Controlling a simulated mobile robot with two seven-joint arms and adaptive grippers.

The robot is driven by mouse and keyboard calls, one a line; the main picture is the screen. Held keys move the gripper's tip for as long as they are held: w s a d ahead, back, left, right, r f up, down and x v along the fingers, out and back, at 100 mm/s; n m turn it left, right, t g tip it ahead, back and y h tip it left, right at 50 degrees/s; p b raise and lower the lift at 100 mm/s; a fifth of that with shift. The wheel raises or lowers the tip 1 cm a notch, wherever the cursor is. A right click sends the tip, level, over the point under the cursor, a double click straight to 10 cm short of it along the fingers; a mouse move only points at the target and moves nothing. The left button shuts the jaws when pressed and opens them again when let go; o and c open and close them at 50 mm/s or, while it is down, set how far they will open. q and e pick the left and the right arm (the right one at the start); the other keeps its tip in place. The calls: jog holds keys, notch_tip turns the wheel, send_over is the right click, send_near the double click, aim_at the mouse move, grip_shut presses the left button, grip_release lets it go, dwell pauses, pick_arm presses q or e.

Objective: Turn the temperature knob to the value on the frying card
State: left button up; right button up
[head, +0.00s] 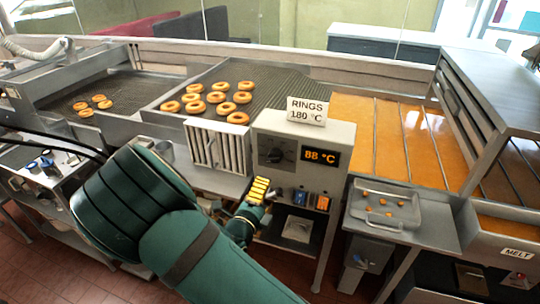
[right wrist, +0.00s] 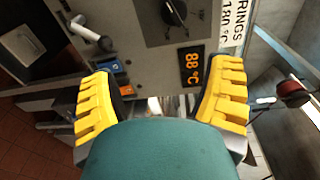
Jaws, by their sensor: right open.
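The temperature knob (head: 278,154) is a black dial on the front of a grey control box (head: 324,133). It also shows at the top of the right wrist view (right wrist: 174,12). The orange display (head: 321,156) beside it reads 88 °C, and it also shows in the right wrist view (right wrist: 191,66). The white frying card (head: 306,111) on top of the box reads RINGS 180 °C. My right gripper (head: 258,190), with yellow fingers, is below and left of the knob, apart from it. In the right wrist view my right gripper (right wrist: 162,105) is open and empty. My left gripper is not in view.
Blue (head: 300,198) and orange (head: 322,202) switches sit below the display. A slatted panel (head: 216,147) stands left of the box. Brown rings (head: 238,118) lie on the mesh behind. A metal tray (head: 385,207) with small pieces stands to the right.

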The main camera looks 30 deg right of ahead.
aim_at(273, 161)
jog(key=shift+n+t, duration=0.6)
jog(key=x, duration=0.4)
jog(key=r+x, duration=0.1)
jog(key=x, duration=0.4)
jog(key=w+a+r+x, duration=0.1)
jog(key=x, duration=0.3)
jog(key=shift+w+d, duration=0.25)
jog(key=shift+d, duration=0.1)
jog(key=c, duration=1.3)
